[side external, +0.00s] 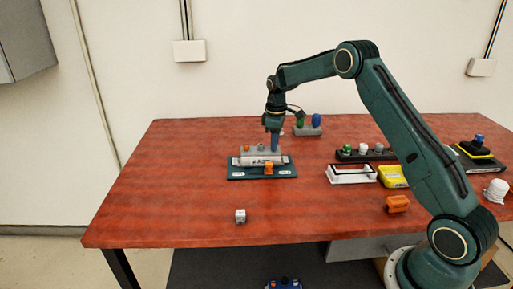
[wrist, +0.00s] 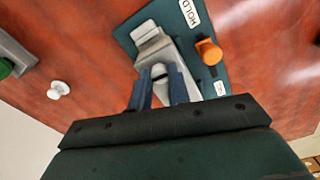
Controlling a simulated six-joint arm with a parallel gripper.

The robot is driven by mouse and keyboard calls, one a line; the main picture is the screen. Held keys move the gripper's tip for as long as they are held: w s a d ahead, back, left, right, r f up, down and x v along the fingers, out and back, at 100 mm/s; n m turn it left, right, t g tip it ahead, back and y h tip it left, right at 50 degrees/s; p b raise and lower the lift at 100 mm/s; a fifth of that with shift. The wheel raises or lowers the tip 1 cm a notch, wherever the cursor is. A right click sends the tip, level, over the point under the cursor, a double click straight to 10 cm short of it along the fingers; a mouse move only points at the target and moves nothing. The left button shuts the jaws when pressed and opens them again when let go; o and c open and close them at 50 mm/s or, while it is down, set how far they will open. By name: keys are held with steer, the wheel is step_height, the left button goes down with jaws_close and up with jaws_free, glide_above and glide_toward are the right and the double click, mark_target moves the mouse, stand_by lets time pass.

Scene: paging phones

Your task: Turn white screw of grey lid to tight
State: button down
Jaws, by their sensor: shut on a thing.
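The grey lid (side external: 258,151) lies on a device on the dark teal plate (side external: 240,175); in the wrist view the lid (wrist: 178,56) shows beyond my fingers. My gripper (side external: 274,145) points down at the lid's right end in the side view. In the wrist view its two blue fingers (wrist: 160,88) stand on either side of the white screw (wrist: 158,71), shut on it. The screw is mostly between the fingers and hidden in the side view; how tight it is I cannot tell.
An orange knob (side external: 268,168) stands on the plate's front side, near a HOLD label (wrist: 189,13). A white-rimmed tray (side external: 351,174), a yellow box (side external: 392,177) and an orange part (side external: 397,204) lie to the right.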

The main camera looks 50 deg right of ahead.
steer(key=m, duration=0.8)
steer(key=shift+m, duration=0.3)
steer(key=m, duration=0.4)
steer(key=shift+m, duration=0.3)
steer(key=m, duration=0.4)
steer(key=c, duration=1.3)
jaws_free()
steer(key=shift+r, duration=0.1)
